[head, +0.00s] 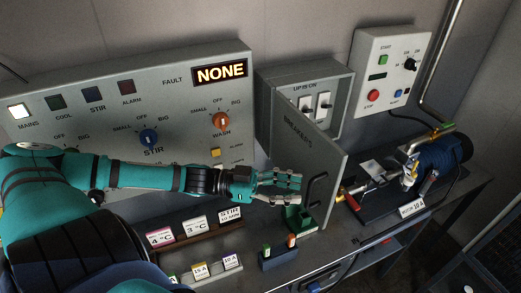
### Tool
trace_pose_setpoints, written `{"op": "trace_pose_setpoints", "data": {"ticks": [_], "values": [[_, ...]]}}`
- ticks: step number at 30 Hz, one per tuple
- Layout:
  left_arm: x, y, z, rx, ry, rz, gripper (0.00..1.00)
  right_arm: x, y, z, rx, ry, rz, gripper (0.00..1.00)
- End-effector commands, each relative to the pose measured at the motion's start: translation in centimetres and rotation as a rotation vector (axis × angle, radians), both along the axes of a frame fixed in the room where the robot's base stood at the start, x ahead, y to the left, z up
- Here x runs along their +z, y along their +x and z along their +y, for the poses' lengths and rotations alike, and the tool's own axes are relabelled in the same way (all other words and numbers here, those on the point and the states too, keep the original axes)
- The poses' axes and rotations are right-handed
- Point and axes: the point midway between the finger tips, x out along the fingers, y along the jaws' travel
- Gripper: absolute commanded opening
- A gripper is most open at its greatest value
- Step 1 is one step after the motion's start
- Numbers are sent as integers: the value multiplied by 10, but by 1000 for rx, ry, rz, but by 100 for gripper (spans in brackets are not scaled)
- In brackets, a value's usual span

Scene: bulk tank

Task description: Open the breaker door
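The breaker door (312,150) is a grey panel marked BREAKERS, on the grey breaker box (348,88) at the back. It stands swung out from the box towards me, partly open, and two white switches (315,103) show inside under the words UP IS ON. A dark bar handle (317,188) is on its outer face near the free edge. My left gripper (297,188) is in front of the door's outer face, just left of the handle. Its fingers look apart with nothing between them; I cannot tell whether they touch the door. My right gripper is out of view.
A control panel (180,100) with knobs and a NONE display stands left. A white start box (390,70) hangs right, above a blue motor (440,158) with piping. Label cards (195,225) and small green holders (298,220) stand on the bench below my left gripper.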

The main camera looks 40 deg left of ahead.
Motion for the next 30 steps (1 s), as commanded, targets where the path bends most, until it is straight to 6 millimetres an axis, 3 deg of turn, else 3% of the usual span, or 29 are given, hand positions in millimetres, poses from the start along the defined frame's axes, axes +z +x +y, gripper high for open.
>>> {"op": "trace_pose_setpoints", "data": {"ticks": [24,30], "values": [[0,-39,59,2,-3,-1,34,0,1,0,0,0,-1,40],[1,-42,64,1,0,-1,34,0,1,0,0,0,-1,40]]}}
